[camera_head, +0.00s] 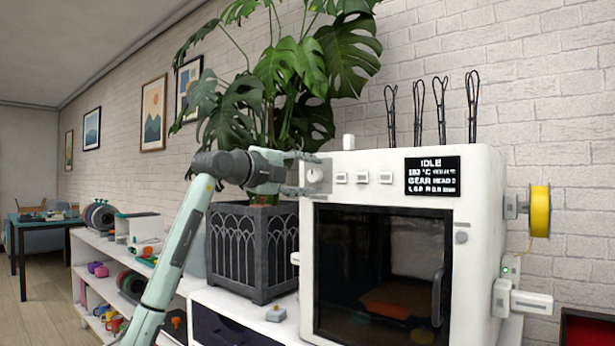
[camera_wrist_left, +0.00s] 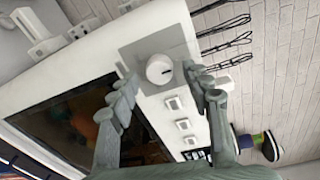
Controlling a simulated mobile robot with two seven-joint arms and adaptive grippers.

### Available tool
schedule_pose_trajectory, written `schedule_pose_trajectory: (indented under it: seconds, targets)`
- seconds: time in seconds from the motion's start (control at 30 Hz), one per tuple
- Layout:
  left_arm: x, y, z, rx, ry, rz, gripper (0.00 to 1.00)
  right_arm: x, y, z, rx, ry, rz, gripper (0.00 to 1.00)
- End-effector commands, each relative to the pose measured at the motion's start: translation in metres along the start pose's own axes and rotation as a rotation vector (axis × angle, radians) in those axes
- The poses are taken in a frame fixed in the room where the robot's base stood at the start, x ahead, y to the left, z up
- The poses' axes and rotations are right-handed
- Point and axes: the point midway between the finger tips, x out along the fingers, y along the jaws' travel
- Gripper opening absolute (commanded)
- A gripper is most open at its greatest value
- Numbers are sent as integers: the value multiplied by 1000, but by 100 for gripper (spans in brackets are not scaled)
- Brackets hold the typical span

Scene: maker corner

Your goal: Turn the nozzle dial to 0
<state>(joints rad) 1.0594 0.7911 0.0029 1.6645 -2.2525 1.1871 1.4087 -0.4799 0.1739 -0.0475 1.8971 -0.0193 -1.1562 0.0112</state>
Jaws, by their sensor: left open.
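The nozzle dial (camera_head: 315,176) is a round white knob on a grey plate at the upper left of the white printer's (camera_head: 480,215) front. In the left wrist view the dial (camera_wrist_left: 159,69) shows a short dark mark near its right edge; its scale cannot be read. My left gripper (camera_head: 304,177) is open at the dial's left in the head view. In the left wrist view its fingers (camera_wrist_left: 162,82) stand on either side of the dial with gaps visible; no contact shows. The printer's screen (camera_head: 432,176) reads IDLE and about 182 °C. My right gripper is not in view.
Several small square buttons (camera_head: 363,178) sit in a row right of the dial. A potted monstera in a dark planter (camera_head: 252,255) stands close to the printer's left, beside my left arm. A yellow spool (camera_head: 540,211) hangs on the printer's right side.

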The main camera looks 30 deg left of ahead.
Motion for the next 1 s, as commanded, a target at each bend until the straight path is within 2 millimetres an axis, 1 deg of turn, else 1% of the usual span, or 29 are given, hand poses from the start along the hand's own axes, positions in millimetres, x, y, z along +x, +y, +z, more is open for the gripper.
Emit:
schedule_pose_trajectory:
  seconds: [0.07,0.17,0.4,0.5,0.6,0.77,1.0]
  targets:
    - [-8,0,0,1,-1,0,48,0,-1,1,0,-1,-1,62]
    - [-25,0,1,5,-3,1,48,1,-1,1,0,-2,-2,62]
    - [-77,1,0,4,-3,2,48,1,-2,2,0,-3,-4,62]
    - [-94,1,0,3,-2,1,48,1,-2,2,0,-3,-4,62]
    - [-107,1,0,1,-1,2,48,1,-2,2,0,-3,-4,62]
    - [-117,0,0,1,-1,1,48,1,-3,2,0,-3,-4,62]
    - [-118,0,0,0,-1,0,48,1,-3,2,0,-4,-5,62]
